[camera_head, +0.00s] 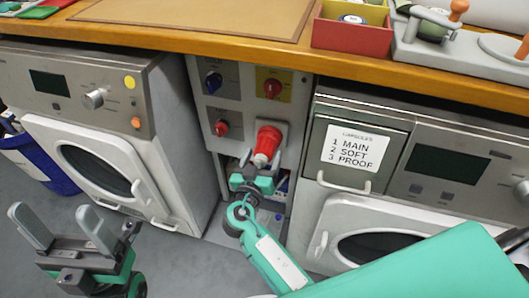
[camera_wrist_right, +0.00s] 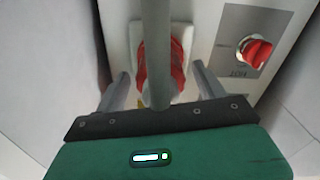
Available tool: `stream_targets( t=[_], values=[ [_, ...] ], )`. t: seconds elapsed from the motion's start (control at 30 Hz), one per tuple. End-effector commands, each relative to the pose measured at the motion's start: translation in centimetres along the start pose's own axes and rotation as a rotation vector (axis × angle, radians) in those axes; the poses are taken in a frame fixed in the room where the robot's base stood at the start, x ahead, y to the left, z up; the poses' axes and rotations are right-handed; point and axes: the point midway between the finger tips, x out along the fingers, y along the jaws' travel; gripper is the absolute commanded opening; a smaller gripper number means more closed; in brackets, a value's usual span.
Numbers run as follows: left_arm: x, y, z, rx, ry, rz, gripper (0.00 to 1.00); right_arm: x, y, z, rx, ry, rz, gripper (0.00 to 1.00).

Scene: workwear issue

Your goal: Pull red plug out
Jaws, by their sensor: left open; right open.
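The red plug (camera_head: 267,141) sits in a socket on the grey panel between the two machines. In the right wrist view the red plug (camera_wrist_right: 150,62) is partly hidden by a grey bar. My right gripper (camera_head: 261,160) is open at the plug's lower end. In its wrist view the fingers of my right gripper (camera_wrist_right: 161,78) stand on either side of the plug, with gaps visible. Contact cannot be told. My left gripper (camera_head: 63,222) is open and empty at the lower left, over the floor.
Machines stand close on both sides. A wooden worktop (camera_head: 190,45) overhangs above. A blue bin (camera_head: 50,172) is at the left.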

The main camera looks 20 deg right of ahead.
Motion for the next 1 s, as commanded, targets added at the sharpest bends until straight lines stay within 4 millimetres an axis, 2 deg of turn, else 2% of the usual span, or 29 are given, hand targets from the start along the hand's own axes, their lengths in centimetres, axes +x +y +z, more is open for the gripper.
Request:
stream_targets(
  t=[0.2, 0.53, 0.83, 1.0],
  values=[
    [0.1, 0.0, 0.0, -0.001, 0.005, 0.001, 0.68, 2.0, 0.0, 0.0, 0.0, 0.0, 0.0, 0.71],
    [0.2, 0.0, 0.0, -0.001, 0.008, 0.002, 0.68, 2.3, 0.0, 0.1, 0.0, -0.001, 0.0, 0.69],
    [0.1, 0.0, 0.0, -0.001, 0.007, 0.002, 0.68, 2.2, 0.0, 0.1, 0.0, -0.001, -0.001, 0.11],
    [-0.3, 0.0, 0.1, -0.001, 0.003, 0.001, 0.68, 1.6, -0.1, 0.2, 0.0, -0.001, -0.002, 0.09]
  ],
)
